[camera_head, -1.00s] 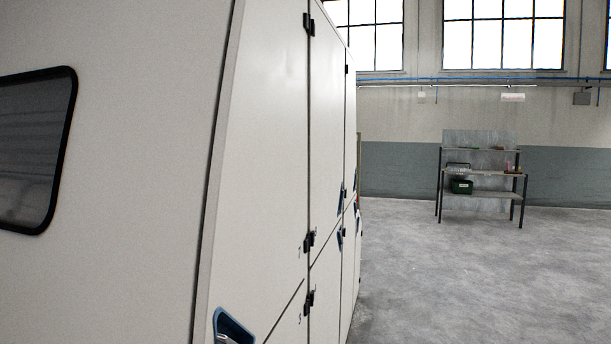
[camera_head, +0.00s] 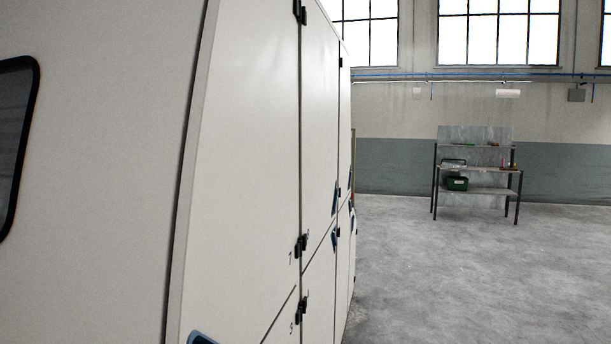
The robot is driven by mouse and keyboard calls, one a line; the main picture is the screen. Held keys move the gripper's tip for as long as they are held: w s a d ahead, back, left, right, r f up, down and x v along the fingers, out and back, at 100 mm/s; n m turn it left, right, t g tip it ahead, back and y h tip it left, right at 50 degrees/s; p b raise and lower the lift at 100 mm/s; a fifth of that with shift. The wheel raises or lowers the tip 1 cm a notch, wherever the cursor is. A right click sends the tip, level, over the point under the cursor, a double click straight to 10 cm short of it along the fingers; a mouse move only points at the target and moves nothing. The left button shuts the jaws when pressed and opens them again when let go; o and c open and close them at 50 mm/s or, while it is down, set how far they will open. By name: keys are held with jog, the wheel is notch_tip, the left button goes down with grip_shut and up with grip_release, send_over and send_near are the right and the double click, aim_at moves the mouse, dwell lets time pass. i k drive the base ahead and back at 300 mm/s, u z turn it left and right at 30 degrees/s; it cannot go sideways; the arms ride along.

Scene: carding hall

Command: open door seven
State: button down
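Door seven (camera_head: 245,160) is the tall pale panel on the near side of the big white machine, with a small "7" mark near its lower right corner. It looks shut, flush with the panels around it. Black hinges (camera_head: 301,246) sit along its right edge. The top of a blue recessed handle (camera_head: 201,338) shows at its lower left, cut off by the bottom of the picture. My gripper is not in view.
More doors (camera_head: 319,130) continue along the machine, with blue handles. A lower door marked "5" (camera_head: 285,325) lies below. The grey floor (camera_head: 450,275) to the right is clear up to a shelf rack (camera_head: 480,191) by the far wall.

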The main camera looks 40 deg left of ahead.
aim_at(235, 250)
jog(key=z, duration=0.75)
jog(key=i, duration=1.2)
jog(key=u, duration=3.05)
